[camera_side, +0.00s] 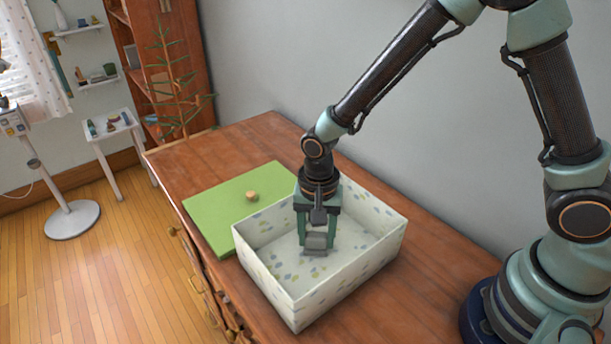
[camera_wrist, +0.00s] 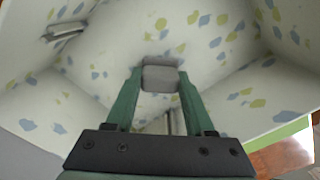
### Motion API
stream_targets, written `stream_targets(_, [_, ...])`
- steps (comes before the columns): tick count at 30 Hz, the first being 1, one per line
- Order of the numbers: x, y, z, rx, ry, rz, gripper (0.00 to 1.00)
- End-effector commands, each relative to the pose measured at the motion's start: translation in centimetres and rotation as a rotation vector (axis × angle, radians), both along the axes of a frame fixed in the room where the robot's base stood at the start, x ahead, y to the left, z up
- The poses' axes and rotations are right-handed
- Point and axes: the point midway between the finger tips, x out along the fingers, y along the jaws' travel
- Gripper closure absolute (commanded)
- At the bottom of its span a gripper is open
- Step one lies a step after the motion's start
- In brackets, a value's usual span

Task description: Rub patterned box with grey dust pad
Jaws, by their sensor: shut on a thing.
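The patterned box (camera_side: 361,266) is white with blue, yellow and green leaf shapes. It stands open on the wooden dresser top, and its inside also fills most of the wrist view (camera_wrist: 215,62). My gripper (camera_side: 315,240) reaches down into the box and is shut on the grey dust pad (camera_side: 316,241). In the wrist view the pad (camera_wrist: 160,78) sits between the two green fingertips, close over the box's inner floor. I cannot tell whether the pad touches it.
A green lid (camera_side: 216,202) with a wooden knob (camera_side: 252,196) lies on the dresser (camera_side: 270,128), left of and behind the box. The box walls surround my gripper. A small grey metallic item (camera_wrist: 66,32) shows at upper left in the wrist view. A leafy plant (camera_side: 175,85) stands behind.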

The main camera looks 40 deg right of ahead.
Motion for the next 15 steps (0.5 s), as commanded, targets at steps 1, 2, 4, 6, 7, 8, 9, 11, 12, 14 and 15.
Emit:
stream_targets(1, [0.0,0.4,0.0,-0.001,0.001,0.002,1.0])
stream_targets(2, [0.0,0.5,0.0,-0.001,0.001,0.001,1.0])
stream_targets(4, [0.0,0.6,0.0,-0.001,0.001,0.0,1.0])
stream_targets(6, [0.0,0.9,0.0,0.0,0.0,0.0,1.0])
stream_targets(7, [0.0,1.1,0.0,0.0,0.0,0.001,1.0])
stream_targets(8, [0.0,1.4,0.0,0.0,0.0,0.002,1.0])
stream_targets(9, [0.1,1.7,0.0,0.001,-0.001,0.003,1.0])
stream_targets(11, [0.1,2.4,0.0,0.0,0.0,0.002,1.0])
stream_targets(12, [0.1,2.8,0.0,0.0,0.0,0.003,1.0])
stream_targets(14, [0.1,3.4,0.0,-0.001,0.001,0.003,1.0])
stream_targets(15, [0.1,3.9,0.0,-0.001,0.001,0.002,1.0])
